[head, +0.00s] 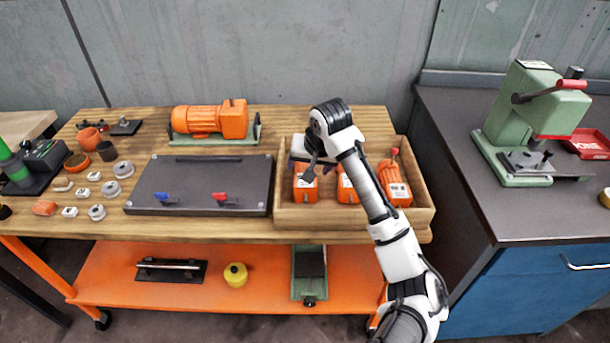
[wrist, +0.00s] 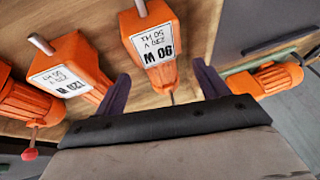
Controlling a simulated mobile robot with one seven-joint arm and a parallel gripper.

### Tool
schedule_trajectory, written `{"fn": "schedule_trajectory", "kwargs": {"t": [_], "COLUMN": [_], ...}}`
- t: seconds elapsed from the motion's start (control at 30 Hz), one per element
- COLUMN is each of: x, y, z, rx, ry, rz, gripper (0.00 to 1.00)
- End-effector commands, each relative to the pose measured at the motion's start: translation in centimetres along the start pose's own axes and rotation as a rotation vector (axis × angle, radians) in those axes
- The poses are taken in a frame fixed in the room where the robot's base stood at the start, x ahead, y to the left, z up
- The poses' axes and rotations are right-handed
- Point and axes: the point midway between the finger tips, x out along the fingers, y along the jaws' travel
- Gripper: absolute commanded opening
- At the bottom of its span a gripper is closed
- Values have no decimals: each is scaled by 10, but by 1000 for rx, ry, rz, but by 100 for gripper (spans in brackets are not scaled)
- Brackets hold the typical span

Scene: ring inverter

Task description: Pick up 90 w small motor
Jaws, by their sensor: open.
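The 90 W small motor is an orange block with a white label reading "90 W 230 V 50 Hz" and a metal shaft; it is at the top centre of the wrist view (wrist: 152,52). In the head view it is the leftmost motor in the wooden tray (head: 303,191), partly hidden by my gripper. My gripper (head: 304,165) is open above it. In the wrist view the fingers (wrist: 163,85) lie either side of the motor's lower end, with gaps visible. I cannot tell how far above the motor they are.
A motor labelled 120 W (wrist: 75,75) stands close beside it. A third orange motor (head: 394,184) with a red tip is at the tray's right. The wooden tray's (head: 350,220) walls surround them. A larger orange motor (head: 210,119) sits behind a dark plate (head: 200,185).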

Motion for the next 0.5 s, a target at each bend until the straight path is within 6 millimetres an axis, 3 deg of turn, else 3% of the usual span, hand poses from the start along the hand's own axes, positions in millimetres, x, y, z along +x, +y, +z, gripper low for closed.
{"fn": "schedule_trajectory", "kwargs": {"t": [0.33,0.5], "x": [44,52], "y": [4,4], "z": [0,0], "rx": [1,0], "ry": [-3,-1], "rz": [1,0], "gripper": [73,73]}}
